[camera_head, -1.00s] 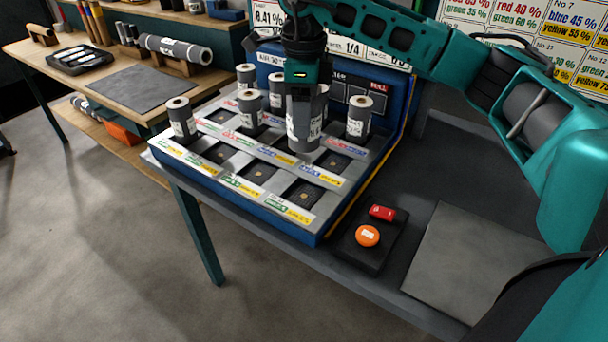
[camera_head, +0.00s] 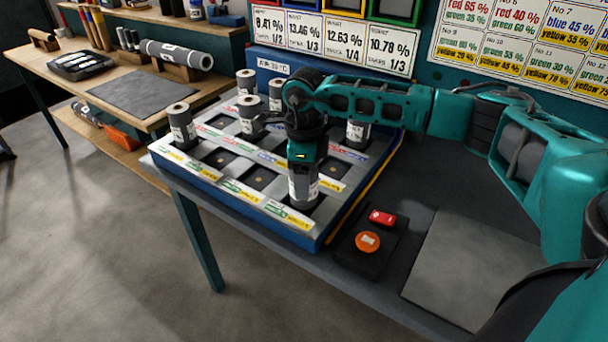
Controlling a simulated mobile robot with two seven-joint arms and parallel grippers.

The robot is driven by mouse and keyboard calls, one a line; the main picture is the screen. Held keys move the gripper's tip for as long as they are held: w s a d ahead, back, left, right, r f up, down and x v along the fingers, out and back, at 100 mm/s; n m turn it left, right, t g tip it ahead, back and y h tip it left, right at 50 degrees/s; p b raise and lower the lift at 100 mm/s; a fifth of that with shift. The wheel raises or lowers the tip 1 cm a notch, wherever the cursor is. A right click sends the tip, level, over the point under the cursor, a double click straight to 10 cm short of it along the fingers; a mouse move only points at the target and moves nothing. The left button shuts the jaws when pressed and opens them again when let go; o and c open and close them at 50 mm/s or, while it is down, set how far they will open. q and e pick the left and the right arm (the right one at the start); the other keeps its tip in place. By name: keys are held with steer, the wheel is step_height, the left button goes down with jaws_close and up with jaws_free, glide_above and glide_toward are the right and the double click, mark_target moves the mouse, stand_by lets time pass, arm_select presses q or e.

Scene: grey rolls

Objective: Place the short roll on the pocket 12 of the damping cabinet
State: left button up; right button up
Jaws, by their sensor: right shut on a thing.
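The damping cabinet (camera_head: 208,171) has a blue body and a grey top with rows of square pockets and coloured labels. My right gripper (camera_head: 303,172) is shut on a short grey roll (camera_head: 304,193) with a white label, held upright. The roll is at the front-right pocket and hides most of it; I cannot tell whether its lower end rests in the pocket. Pocket numbers are too small to read. Other short rolls stand upright in pockets at the front left (camera_head: 183,127), the back and the right (camera_head: 357,134). My left gripper is not in view.
Bare pockets (camera_head: 259,178) lie left of the held roll. A black box with a red switch (camera_head: 382,217) and an orange button (camera_head: 367,241) sits right of the cabinet, beside a grey plate (camera_head: 475,262). A wooden bench (camera_head: 60,64) stands at the left.

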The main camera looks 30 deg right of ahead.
steer(key=shift+f, duration=0.1)
steer(key=o, duration=1.2)
